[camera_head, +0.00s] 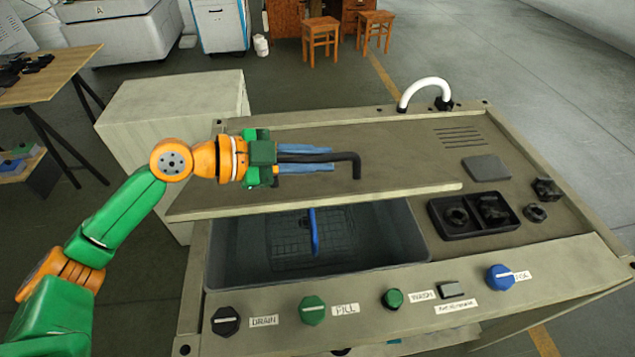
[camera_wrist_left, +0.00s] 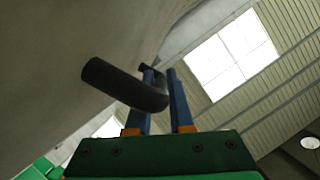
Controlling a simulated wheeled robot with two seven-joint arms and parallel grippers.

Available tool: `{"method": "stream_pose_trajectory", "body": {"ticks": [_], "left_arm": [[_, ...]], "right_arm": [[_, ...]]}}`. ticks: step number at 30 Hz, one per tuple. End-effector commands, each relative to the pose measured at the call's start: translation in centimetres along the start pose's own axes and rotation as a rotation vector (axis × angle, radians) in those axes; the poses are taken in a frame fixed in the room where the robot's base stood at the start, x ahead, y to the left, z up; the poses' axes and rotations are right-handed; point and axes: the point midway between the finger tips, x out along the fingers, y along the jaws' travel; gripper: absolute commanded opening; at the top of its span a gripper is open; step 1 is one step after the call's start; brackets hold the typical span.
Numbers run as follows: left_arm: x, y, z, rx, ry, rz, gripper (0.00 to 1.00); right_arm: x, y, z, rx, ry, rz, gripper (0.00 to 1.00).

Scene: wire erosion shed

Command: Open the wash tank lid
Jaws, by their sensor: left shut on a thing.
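The wash tank lid (camera_head: 400,190) is a flat beige panel, raised at its front edge above the tank opening. Its black bar handle (camera_head: 340,157) lies between the blue fingers of my left gripper (camera_head: 305,160), which is shut on it. In the left wrist view the black handle (camera_wrist_left: 125,85) crosses in front of the gripper's fingers (camera_wrist_left: 160,95), with the pale lid (camera_wrist_left: 60,60) behind it. Below the lid, the dark tank (camera_head: 375,240) shows a wire basket (camera_head: 290,245) with a blue handle (camera_head: 314,230). My right gripper is not in view.
The front panel carries a black drain knob (camera_head: 226,321), a green fill knob (camera_head: 312,310), a green wash button (camera_head: 392,299) and a blue knob (camera_head: 499,278). A black tray of parts (camera_head: 460,233) sits right of the tank. A white curved spout (camera_head: 425,84) stands behind the lid.

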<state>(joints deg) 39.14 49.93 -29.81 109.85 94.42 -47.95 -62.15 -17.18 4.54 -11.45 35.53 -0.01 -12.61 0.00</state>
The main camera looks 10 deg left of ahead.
Motion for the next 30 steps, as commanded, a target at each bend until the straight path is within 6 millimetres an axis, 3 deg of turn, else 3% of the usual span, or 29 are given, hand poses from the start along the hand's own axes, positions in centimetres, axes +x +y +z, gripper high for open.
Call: {"method": "stream_pose_trajectory", "body": {"ticks": [1,3,12,28,29,30], "left_arm": [[-0.4,-1.7,-1.2,-0.025,0.005,0.003,0.0],[-0.6,-3.0,-1.7,-0.062,0.006,0.019,0.0],[-1.0,-6.7,-2.6,-0.07,0.004,0.025,0.0],[-1.1,-7.4,-2.5,-0.069,0.0,0.025,0.0],[-1.1,-7.4,-2.5,-0.069,0.0,0.025,0.28],[-1.1,-7.4,-2.5,-0.069,0.0,0.025,0.39]], "right_arm": [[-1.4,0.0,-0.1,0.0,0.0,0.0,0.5],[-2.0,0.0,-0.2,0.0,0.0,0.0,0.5],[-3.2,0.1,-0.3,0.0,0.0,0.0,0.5],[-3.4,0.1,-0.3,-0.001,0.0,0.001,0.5],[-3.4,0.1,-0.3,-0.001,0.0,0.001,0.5],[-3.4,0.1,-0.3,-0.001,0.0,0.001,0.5]]}}
